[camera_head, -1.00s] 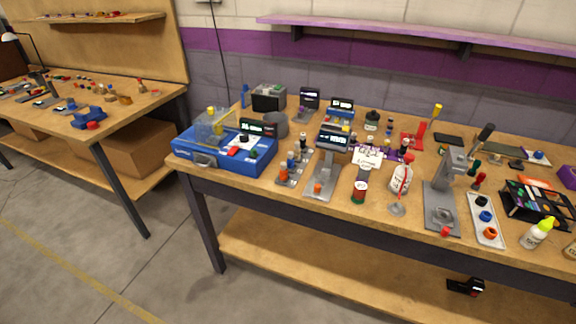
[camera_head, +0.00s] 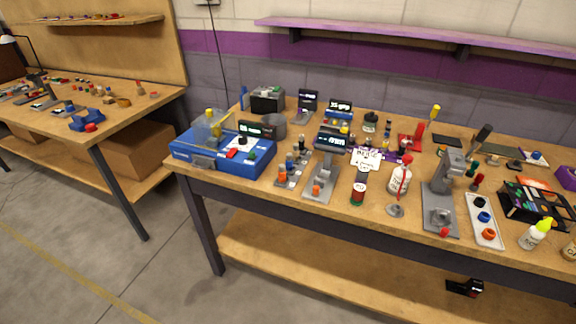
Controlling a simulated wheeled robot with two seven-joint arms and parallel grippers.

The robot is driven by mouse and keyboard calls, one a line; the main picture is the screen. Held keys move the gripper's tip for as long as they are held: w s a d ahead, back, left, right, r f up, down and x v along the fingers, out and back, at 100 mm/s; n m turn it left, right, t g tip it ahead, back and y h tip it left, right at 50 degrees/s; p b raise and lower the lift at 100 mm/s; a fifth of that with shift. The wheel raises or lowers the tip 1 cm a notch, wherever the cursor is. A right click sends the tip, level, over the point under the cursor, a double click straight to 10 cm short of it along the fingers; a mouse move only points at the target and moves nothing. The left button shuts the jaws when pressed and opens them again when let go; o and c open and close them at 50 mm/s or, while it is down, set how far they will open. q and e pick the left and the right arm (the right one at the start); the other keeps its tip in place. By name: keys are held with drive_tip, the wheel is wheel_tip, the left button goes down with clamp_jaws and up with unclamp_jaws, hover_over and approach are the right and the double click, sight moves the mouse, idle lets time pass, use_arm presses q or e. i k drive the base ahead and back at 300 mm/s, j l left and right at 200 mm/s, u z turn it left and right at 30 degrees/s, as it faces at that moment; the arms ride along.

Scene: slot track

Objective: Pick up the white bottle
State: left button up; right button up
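A white bottle with a red cap (camera_head: 400,178) stands upright on the wooden workbench, right of the middle, just behind a small round grey stand with a thin red rod. Another white bottle with a yellow nozzle (camera_head: 537,233) stands near the bench's front right edge. Neither of my grippers shows in the head view.
A blue case (camera_head: 223,152) is at the bench's left end. A grey press (camera_head: 443,196) and a white tray with knobs (camera_head: 485,221) stand right of the red-capped bottle. A purple shelf (camera_head: 420,37) runs above. Grey floor (camera_head: 150,270) is clear in front.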

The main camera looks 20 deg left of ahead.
sight(532, 238)
drive_tip(key=z, duration=1.35)
